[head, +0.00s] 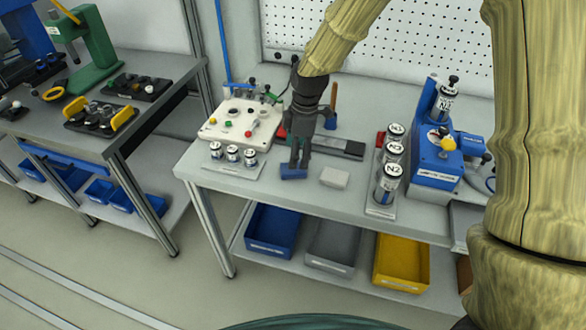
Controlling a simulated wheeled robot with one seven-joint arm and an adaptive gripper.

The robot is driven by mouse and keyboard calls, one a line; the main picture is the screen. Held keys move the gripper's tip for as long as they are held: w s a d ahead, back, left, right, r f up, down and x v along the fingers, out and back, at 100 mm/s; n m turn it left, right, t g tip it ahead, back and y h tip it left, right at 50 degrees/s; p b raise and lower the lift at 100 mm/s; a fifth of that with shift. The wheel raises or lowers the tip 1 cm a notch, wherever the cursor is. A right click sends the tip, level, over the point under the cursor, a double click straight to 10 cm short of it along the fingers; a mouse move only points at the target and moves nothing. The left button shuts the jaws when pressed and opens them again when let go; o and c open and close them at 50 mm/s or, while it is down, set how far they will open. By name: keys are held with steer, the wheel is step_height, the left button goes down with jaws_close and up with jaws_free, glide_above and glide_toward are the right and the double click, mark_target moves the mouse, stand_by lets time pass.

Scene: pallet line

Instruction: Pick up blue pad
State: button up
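The blue pad (293,173) is a small flat block near the front edge of the middle table. My gripper (299,164) points straight down over it, with its dark fingertips at the pad's top and rear. The fingers look a little apart, but I cannot tell whether they grip the pad or only stand at it. The pad appears to be at table height. Part of its top is hidden by the fingers.
A white block (334,178) lies just right of the pad. Labelled canisters stand left (233,154) and right (390,178). A dark bar (340,147) lies behind. A white fixture box (238,125) and a blue machine (434,155) flank the work spot.

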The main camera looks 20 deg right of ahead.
steer(key=shift+s+a+f, duration=0.1)
steer(key=shift+s+f, duration=0.05)
steer(key=shift+s, duration=0.05)
steer(key=shift+a+f+p, duration=0.2)
steer(key=shift+f+p, duration=0.25)
steer(key=shift+f, duration=0.75)
steer(key=shift+a+f+p, duration=0.2)
steer(key=shift+f+p, duration=0.2)
steer(key=shift+f, duration=0.8)
steer(key=c, duration=1)
steer(key=shift+r, duration=0.1)
steer(key=shift+r+b, duration=0.3)
steer(key=shift+r, duration=0.15)
steer(key=shift+s+d+r+b, duration=0.15)
steer(key=shift+r+b, duration=0.1)
steer(key=shift+r, duration=0.35)
steer(key=shift+s+r+b, duration=0.1)
steer(key=shift+r+b, duration=0.15)
steer(key=shift+r, duration=0.35)
steer(key=s+d+b, duration=0.1)
steer(key=s+d, duration=0.1)
steer(key=s, duration=0.2)
steer(key=s+d+r+b, duration=0.1)
steer(key=s+d, duration=0.1)
steer(key=s, duration=0.3)
steer(key=s+d+b, duration=0.1)
steer(key=s+d, duration=0.2)
steer(key=s, duration=0.2)
steer(key=shift+r, duration=0.25)
